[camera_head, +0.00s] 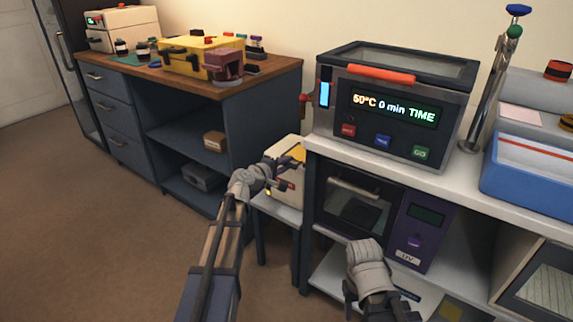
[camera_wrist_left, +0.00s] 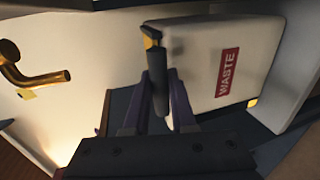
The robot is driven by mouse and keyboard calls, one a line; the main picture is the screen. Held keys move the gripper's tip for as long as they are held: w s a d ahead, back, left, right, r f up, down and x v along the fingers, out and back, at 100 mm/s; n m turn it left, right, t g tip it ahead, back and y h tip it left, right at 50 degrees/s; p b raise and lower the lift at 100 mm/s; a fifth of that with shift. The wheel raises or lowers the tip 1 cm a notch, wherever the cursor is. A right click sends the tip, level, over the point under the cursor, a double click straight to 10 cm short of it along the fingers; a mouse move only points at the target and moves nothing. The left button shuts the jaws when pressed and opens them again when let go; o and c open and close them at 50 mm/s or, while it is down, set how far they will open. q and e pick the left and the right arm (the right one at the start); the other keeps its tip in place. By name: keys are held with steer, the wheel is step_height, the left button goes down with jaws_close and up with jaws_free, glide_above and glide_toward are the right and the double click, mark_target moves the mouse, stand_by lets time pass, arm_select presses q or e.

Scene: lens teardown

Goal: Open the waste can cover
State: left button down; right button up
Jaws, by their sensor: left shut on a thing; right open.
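The waste can (camera_head: 293,187) is a pale box with a yellow part near its top, standing on a low stand left of the bench. In the left wrist view, the waste can (camera_wrist_left: 200,55) fills the upper right and bears a red WASTE label (camera_wrist_left: 227,72). My left gripper (camera_head: 293,160) is at the can's top; in the wrist view, my left gripper (camera_wrist_left: 165,105) is shut on a dark handle (camera_wrist_left: 156,85) with a yellow mount at the can's edge. I cannot tell whether the cover is raised. My right gripper (camera_head: 367,258) is open, low before the bench, its fingertips unclear.
The bench (camera_head: 480,192) at right carries a heating box (camera_head: 390,105) and a blue tray (camera_head: 530,170). A UV unit (camera_head: 410,235) sits below its top. A wood-topped cabinet (camera_head: 130,125) stands at left. A brass pipe (camera_wrist_left: 30,75) shows in the wrist view. Floor at left is clear.

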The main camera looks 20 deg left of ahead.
stand_by(0.8)
arm_select(q)
steer(key=s+a, duration=0.2)
steer(key=s, duration=0.5)
steer(key=shift+a, duration=0.3)
steer(key=c, duration=0.7)
jaws_free()
steer(key=shift+c, duration=0.2)
steer(key=shift+s, duration=0.15)
steer(key=p+v, duration=0.2)
steer(key=v, duration=0.5)
steer(key=shift+s, duration=0.3)
steer(key=shift+a, duration=0.1)
